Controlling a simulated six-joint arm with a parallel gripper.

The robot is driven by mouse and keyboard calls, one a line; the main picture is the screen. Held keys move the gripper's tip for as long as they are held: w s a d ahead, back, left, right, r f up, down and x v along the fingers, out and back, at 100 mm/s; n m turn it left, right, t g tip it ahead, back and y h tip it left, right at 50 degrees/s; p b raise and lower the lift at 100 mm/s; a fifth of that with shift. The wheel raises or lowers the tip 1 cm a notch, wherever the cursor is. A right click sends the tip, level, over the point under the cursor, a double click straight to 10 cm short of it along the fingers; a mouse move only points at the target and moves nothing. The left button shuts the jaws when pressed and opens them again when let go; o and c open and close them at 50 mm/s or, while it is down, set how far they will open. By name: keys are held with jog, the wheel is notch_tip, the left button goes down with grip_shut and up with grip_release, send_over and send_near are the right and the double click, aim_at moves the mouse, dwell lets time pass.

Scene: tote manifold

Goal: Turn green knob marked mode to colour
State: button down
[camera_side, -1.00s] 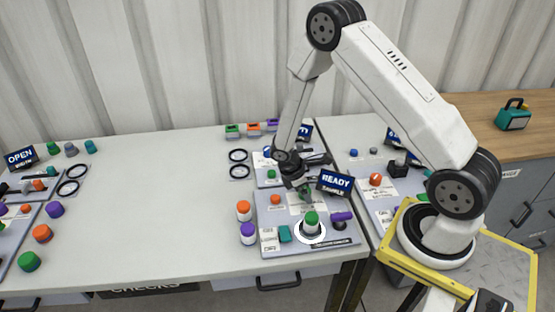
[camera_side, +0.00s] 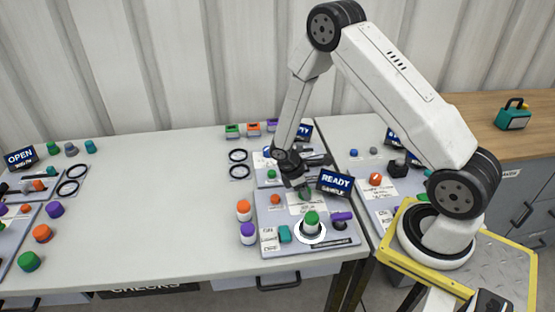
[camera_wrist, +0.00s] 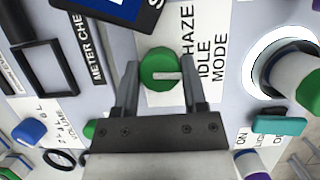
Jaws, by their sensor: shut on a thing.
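The green knob (camera_wrist: 161,69) is round with a pale slot pointing to the right in the wrist view. It sits beside a white label reading HAZE, IDLE, MODE (camera_wrist: 205,50). My gripper (camera_wrist: 160,80) has one finger on each side of the knob and is shut on it. In the side view the knob (camera_side: 304,193) is small and partly hidden by my gripper (camera_side: 303,187). No word "colour" is readable in either view.
A READY sign (camera_side: 336,181) stands close by my gripper. A green-topped cylinder (camera_side: 312,219) stands in a white ring in front, near a purple handle (camera_side: 342,216) and a teal switch (camera_side: 285,234). Orange and purple-capped jars (camera_side: 244,211) stand at the left.

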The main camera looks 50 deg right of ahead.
jog(key=m+g+y, duration=0.1)
jog(key=m, duration=0.3)
jog(key=shift+m, duration=0.3)
jog(key=shift+w+d+m+y, duration=0.15)
jog(key=shift+m+y, duration=0.95)
jog(key=shift+m, duration=1.1)
jog(key=shift+c, duration=0.7)
grip_release()
jog(key=v, duration=0.7)
jog(key=shift+r, duration=0.4)
jog(key=shift+w, duration=0.15)
